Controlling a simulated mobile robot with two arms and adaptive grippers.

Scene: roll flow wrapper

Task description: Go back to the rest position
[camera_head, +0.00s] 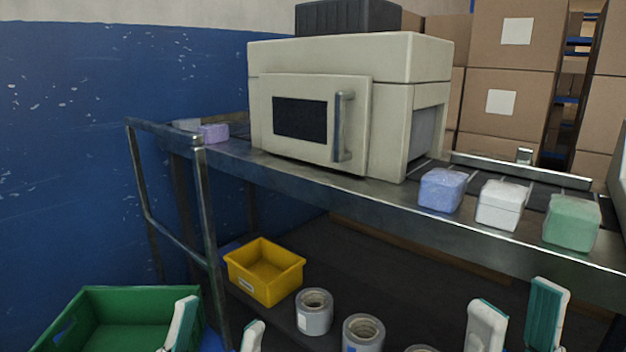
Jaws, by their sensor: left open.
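My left gripper (217,331) shows at the bottom edge, left of centre. Its two pale fingers with teal pads stand apart with nothing between them. It is beside the green crate (135,300), overlapping its right side in the picture. My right gripper (516,320) shows at the bottom right, below the wrapper's front edge in the picture. Its two fingers stand apart and hold nothing. Both palms and wrists are below the frame.
The beige flow wrapper (310,120) has a closed door. Blue (442,190), white (501,205) and green (572,222) packs sit on its right belt; a purple pack (214,133) lies left. A metal rail (205,205) stands left.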

